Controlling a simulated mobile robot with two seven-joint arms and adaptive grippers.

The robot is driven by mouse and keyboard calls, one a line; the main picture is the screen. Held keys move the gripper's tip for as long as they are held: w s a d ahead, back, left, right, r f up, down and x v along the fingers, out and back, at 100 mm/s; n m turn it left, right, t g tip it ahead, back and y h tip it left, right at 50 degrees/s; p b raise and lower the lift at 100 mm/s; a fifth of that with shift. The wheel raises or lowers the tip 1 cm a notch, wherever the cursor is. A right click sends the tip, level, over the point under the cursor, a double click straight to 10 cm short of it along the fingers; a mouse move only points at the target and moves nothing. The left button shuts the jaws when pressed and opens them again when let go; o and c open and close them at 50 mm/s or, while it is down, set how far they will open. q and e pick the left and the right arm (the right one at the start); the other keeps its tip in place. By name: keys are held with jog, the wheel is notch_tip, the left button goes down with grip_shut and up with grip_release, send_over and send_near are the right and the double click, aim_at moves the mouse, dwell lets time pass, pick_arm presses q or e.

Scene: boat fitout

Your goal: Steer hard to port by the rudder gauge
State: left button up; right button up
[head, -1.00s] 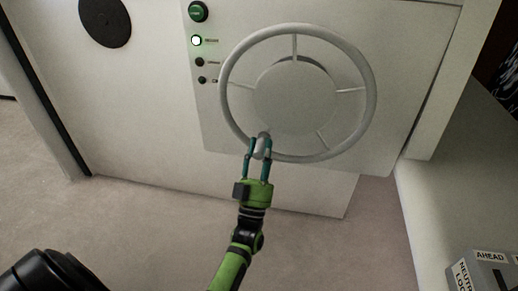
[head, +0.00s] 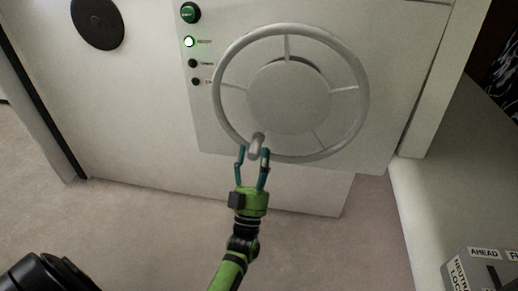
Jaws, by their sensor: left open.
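A grey steering wheel (head: 363,108) with thin spokes and a round hub (head: 288,98) is mounted on a pale console panel. A short grey knob (head: 257,143) sticks out from the wheel's lower left rim. My left gripper (head: 253,152) is open, with its two teal fingers spread at the knob, one on each side and apart from it. No rudder gauge can be made out in this view. My right gripper is not in view.
Left of the wheel is a column of buttons with a green one (head: 190,13) and a lit one (head: 189,42). A black disc (head: 98,23) is on the wall. A grey lever box (head: 484,270) marked AHEAD is at lower right. Open floor lies below the console.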

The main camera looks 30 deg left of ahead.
pick_arm(q)
jog(key=v, duration=0.9)
jog(key=shift+s+d+f, duration=0.2)
jog(key=shift+s, duration=0.15)
dwell(0.6)
